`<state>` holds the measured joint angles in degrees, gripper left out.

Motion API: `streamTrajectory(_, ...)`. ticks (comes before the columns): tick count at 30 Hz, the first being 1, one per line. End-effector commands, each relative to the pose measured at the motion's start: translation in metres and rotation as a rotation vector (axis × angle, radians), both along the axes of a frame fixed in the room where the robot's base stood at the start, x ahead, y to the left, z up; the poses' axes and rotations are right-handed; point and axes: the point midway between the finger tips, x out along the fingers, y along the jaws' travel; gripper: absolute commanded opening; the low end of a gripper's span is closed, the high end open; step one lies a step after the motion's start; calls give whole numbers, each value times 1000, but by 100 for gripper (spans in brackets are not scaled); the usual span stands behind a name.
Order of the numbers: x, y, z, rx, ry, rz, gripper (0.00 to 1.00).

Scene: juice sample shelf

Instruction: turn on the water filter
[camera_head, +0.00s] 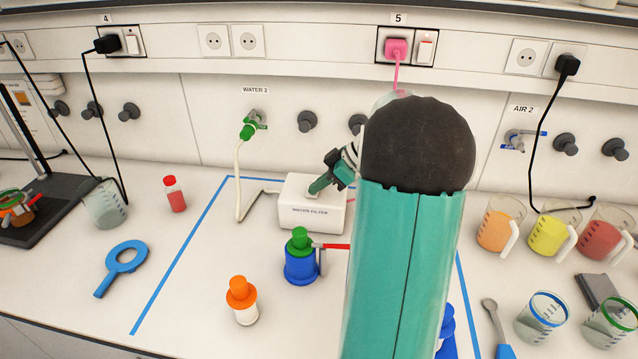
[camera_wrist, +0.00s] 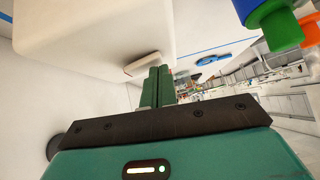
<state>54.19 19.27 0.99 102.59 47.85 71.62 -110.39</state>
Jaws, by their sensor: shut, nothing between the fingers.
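The water filter (camera_head: 322,224) is a white box with its name on the front, standing on the bench inside the blue tape. My gripper (camera_head: 318,187) is at the top of the box, its green fingers pointing down to the left. In the wrist view the shut, empty fingers (camera_wrist: 158,80) are beside a small pale rocker switch (camera_wrist: 143,63) on the white filter body (camera_wrist: 85,35). The fingertips look very close to the switch; I cannot tell whether they touch it. The switch's setting is unclear. My arm hides the area right of the box.
A green tap (camera_head: 250,128) under the WATER 2 label has a pale hose running down beside the filter. A blue bottle with a green cap (camera_head: 300,262) and an orange-capped bottle (camera_head: 242,298) stand in front. Beakers of juice (camera_head: 548,236) are at right.

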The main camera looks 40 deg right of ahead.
Motion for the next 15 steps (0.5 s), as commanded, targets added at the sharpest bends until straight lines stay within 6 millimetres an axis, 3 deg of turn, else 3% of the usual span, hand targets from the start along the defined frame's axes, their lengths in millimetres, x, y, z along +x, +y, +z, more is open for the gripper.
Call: streamTrajectory(15, 9, -11, 5, 2, 1, 1, 0)
